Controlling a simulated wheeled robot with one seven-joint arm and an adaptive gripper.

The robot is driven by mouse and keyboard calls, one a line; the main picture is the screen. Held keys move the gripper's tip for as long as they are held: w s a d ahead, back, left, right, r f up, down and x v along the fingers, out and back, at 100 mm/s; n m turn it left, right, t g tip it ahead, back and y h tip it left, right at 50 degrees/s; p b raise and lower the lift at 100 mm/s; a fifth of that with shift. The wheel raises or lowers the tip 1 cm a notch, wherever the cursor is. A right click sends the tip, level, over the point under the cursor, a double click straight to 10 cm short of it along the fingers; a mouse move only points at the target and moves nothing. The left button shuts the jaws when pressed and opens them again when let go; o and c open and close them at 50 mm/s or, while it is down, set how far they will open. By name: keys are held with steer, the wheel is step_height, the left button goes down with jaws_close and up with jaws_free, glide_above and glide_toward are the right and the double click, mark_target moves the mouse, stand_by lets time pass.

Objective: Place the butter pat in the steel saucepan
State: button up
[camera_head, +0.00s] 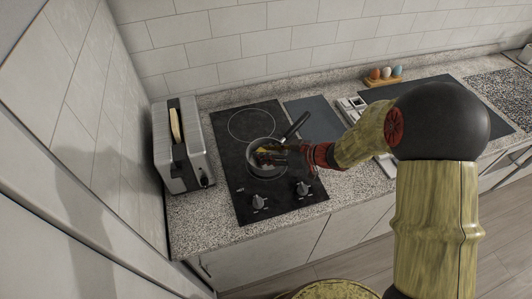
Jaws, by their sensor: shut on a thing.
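The steel saucepan (253,166) stands on the front part of the black cooktop, with its dark handle (294,127) pointing to the back right. My gripper (266,155) reaches in from the right and is at the pan's opening, over or inside it; the exact height is hard to tell. It is shut on the butter pat (263,149), a small yellow patch at the fingertips. Most of the butter is hidden by the fingers, and part of the pan's right side is covered by my gripper.
A silver toaster (183,160) with bread (175,125) in its slot stands left of the cooktop (235,150). Two knobs (259,202) sit at the cooktop's front. A dark board (313,118) lies to the right.

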steer(key=shift+r, duration=0.15)
steer(key=shift+f+b, duration=0.2)
steer(key=shift+b, duration=0.1)
steer(key=o, duration=0.9)
steer(key=shift+r, duration=0.1)
